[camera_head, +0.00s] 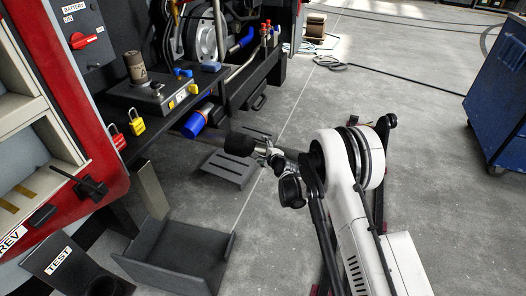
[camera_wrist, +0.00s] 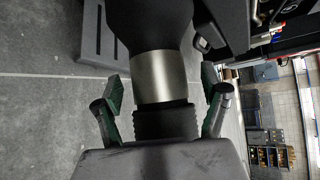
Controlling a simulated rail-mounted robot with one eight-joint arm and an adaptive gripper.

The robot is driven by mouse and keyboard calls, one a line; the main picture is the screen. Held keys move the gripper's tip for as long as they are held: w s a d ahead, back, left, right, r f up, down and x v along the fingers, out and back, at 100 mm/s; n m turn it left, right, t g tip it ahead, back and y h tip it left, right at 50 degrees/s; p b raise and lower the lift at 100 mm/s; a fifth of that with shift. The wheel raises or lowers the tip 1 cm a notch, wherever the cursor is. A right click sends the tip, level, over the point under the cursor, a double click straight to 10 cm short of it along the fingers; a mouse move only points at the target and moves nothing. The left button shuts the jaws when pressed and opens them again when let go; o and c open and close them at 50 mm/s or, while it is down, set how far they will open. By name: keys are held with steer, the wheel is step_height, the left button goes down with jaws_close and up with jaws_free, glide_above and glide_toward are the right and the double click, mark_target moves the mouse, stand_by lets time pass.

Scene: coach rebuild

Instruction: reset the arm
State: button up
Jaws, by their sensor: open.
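My gripper (camera_head: 272,156) is out in front of the red coach side, above the concrete floor. In the wrist view its two fingers with green pads stand wide apart, so the gripper (camera_wrist: 164,90) is open. A black rounded cylinder with a silver collar (camera_wrist: 162,78) lies between the fingers, with gaps on both sides. Its dark end (camera_head: 239,144) also shows in the head view. I cannot tell whether it is fixed to my gripper. My white arm reaches in from the lower right.
A dark equipment ledge (camera_head: 150,95) stands left of my gripper, with padlocks (camera_head: 137,122) hanging nearby. A dark open tray (camera_head: 178,254) lies lower left. A grey slotted block (camera_head: 229,170) is below. A blue cabinet (camera_head: 497,100) stands far right. The middle floor is mostly free.

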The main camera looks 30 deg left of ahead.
steer(key=shift+o, duration=0.9)
steer(key=v, duration=0.8)
steer(key=shift+r, duration=0.1)
